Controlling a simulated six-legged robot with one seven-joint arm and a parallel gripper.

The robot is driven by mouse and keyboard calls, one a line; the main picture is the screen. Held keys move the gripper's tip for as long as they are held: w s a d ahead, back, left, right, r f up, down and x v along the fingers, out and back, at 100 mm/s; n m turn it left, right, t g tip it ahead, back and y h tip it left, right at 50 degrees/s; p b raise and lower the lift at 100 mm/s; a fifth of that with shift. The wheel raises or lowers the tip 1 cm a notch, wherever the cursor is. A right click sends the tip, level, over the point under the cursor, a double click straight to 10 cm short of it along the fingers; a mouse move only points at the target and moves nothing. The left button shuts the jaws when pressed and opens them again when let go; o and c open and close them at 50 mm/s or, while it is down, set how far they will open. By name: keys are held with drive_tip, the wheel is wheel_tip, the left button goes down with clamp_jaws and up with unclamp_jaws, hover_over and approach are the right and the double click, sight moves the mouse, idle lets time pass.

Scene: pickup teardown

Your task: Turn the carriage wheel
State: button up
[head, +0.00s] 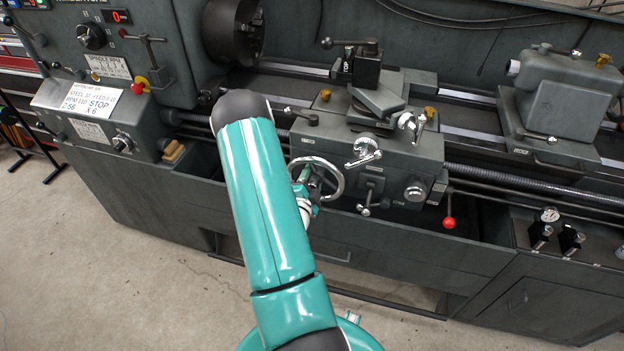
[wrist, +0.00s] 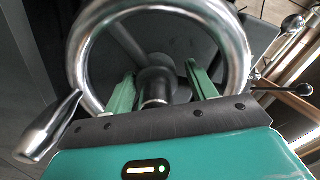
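The carriage wheel (head: 342,184) is a chrome ring on the front of the lathe carriage (head: 400,150). In the wrist view its rim (wrist: 239,55) arches across the upper half, around a dark central hub (wrist: 157,82). A chrome crank handle (wrist: 48,126) sticks out at the wheel's lower left. My gripper (wrist: 159,72) is open, with one green finger on each side of the hub and gaps between the fingers and the hub. In the head view my gripper (head: 308,187) is at the wheel, partly hidden by my arm. The crank handle is not clear there.
A red-knobbed lever (head: 448,222) hangs right of the carriage. Smaller cranks (head: 363,152) sit above right of the wheel. The headstock control panel (head: 100,105) is at left, the tailstock (head: 555,90) at right. The floor (head: 110,280) in front is clear.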

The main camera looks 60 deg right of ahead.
drive_tip(key=s+a, duration=0.2)
drive_tip(key=a, duration=1.3)
drive_tip(key=shift+s+a, duration=0.2)
drive_tip(key=shift+a, duration=0.15)
idle(0.8)
drive_tip(key=shift+a, duration=0.1)
idle(0.6)
